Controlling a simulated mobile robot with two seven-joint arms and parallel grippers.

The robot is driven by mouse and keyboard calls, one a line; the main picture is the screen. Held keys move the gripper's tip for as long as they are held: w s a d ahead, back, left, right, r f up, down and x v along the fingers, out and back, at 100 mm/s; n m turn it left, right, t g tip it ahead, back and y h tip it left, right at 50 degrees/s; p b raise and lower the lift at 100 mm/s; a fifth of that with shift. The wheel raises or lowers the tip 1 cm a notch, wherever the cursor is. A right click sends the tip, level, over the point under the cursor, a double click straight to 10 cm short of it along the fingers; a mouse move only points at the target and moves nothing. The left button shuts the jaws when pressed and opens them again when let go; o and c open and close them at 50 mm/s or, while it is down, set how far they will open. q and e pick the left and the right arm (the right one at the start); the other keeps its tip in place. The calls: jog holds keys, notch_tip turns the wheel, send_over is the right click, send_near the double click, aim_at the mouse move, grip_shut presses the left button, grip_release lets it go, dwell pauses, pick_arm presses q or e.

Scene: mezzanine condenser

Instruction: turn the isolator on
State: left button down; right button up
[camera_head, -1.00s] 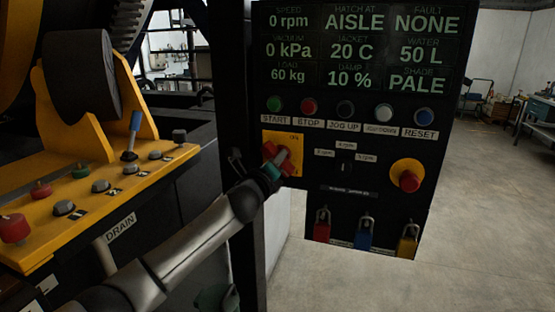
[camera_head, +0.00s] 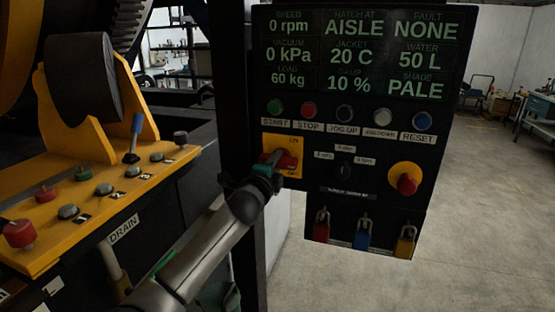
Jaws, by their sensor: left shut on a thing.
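The isolator (camera_head: 291,144) is a red rotary handle on a yellow plate at the left side of the black control panel (camera_head: 452,95). My left gripper (camera_head: 274,161) is at the isolator and shut on its red handle, which looks about level across the plate. The gripper and wrist hide the lower left of the plate. The small lettering on the plate is hard to read. My right gripper is not in view.
Above the isolator are a green start button (camera_head: 274,108) and a red stop button (camera_head: 308,110). A red emergency knob (camera_head: 407,184) sticks out at the right. Padlocks (camera_head: 362,235) hang below. A yellow console (camera_head: 100,200) with knobs stands at the left.

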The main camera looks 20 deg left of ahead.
pick_arm(q)
jog(key=n+p, duration=0.1)
jog(key=n, duration=0.3)
jog(key=shift+n, duration=0.3)
jog(key=n+p, duration=0.1)
jog(key=n, duration=0.3)
jog(key=shift+n, duration=0.3)
jog(key=c, duration=0.6)
grip_release()
jog(key=shift+c, duration=0.2)
jog(key=shift+s+f, duration=0.1)
jog(key=s, duration=1.5)
jog(key=shift+a, duration=0.3)
